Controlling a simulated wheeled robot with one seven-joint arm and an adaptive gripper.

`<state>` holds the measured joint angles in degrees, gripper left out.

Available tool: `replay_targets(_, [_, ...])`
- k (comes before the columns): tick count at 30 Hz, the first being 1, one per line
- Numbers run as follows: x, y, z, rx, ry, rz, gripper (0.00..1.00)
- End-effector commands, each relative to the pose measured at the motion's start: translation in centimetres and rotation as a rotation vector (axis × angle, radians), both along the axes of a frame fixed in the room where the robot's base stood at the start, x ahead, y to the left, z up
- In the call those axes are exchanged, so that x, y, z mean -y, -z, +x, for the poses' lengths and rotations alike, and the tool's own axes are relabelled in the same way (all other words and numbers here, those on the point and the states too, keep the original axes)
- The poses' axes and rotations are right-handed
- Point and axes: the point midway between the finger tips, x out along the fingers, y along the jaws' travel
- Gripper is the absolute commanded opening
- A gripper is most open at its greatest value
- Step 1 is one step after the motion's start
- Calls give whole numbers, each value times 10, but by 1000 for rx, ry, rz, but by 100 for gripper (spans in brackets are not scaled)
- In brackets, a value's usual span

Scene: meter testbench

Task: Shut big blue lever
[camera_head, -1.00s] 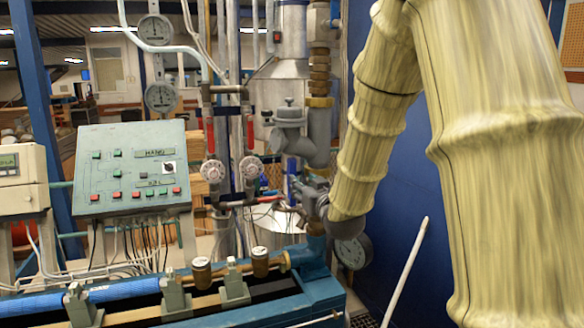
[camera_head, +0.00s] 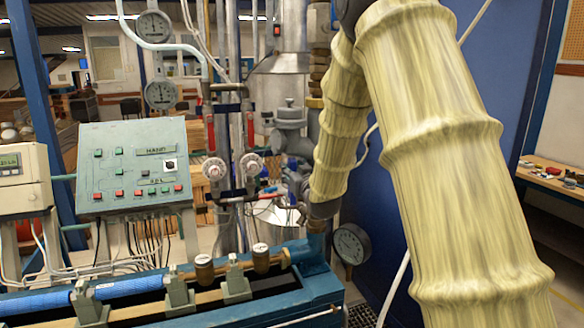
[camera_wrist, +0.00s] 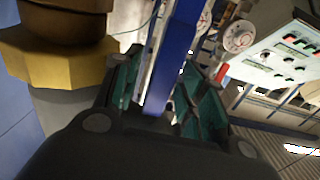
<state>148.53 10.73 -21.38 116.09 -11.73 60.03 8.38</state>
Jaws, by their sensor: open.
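The big blue lever shows in the wrist view as a long, flat blue bar (camera_wrist: 174,62). It runs down from the top edge into the space between the fingers of my gripper (camera_wrist: 170,68). The fingers are dark green and stand apart on either side of the bar. I cannot tell whether either finger touches it. The lower end of the bar is hidden by the gripper body. In the head view my gripper is by the pipework at the end of my arm, largely hidden among grey fittings, and the lever cannot be made out clearly there.
A brass-coloured nut (camera_wrist: 60,65) on a thick pipe is close at left in the wrist view. A red handle (camera_wrist: 222,73) is just right of the fingers. The control panel (camera_head: 133,165) and a round gauge (camera_head: 350,243) flank the pipework. A blue wall (camera_head: 400,180) stands behind my arm.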

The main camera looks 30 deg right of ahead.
Motion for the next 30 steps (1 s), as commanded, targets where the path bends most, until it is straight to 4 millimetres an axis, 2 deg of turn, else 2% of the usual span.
replay_targets(12, [1,0,7,0,0,0,41])
replay_targets(13, [1,0,7,0,0,0,39])
replay_targets(18, [1,0,7,0,0,0,8])
replay_targets(20, [1,0,7,0,0,0,0])
replay_targets(30, [-2,2,11,8,-5,-2,0])
